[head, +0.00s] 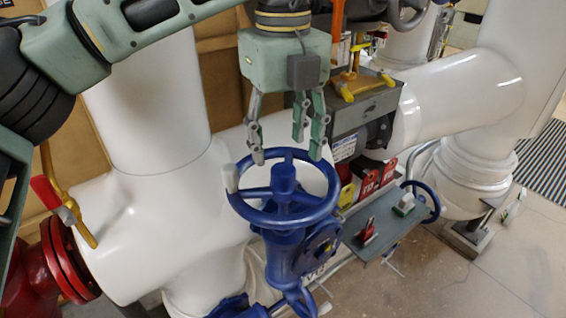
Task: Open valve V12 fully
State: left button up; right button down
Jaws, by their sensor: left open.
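A blue valve with a round handwheel (283,216) stands in the middle of the head view, in front of white pipes. The wheel has spokes, a central hub and a white knob (231,178) on its left rim. I cannot read a V12 label on it. My left gripper (288,158) points down over the far side of the wheel, its fingers spread and empty. The fingertips are close to the far rim; I cannot tell whether they touch it. My right gripper is not in view.
A small grey shelf (385,228) with small items and red tags (370,183) is right of the valve. A second blue wheel (433,200) is behind it. A red flange (68,262) and a red-and-yellow lever (62,208) are at left. Floor at lower right is clear.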

aim_at(283, 169)
pick_arm(q)
jog(key=shift+m, duration=0.3)
jog(key=m+p, duration=0.2)
jog(key=m, duration=0.1)
jog(key=shift+r+m, duration=0.15)
jog(key=shift+m, duration=0.15)
jog(key=m, duration=0.3)
jog(key=shift+p, duration=0.4)
jog(key=shift+m, duration=0.6)
jog(key=shift+f, duration=0.2)
jog(key=shift+f, duration=0.1)
notch_tip(283, 169, down, 6)
jog(key=b, duration=0.4)
jog(key=shift+b, duration=0.3)
jog(key=shift+s+a+f, duration=0.1)
jog(key=shift+s+f, duration=0.05)
jog(key=shift+f, duration=0.1)
jog(key=shift+c, duration=0.4)
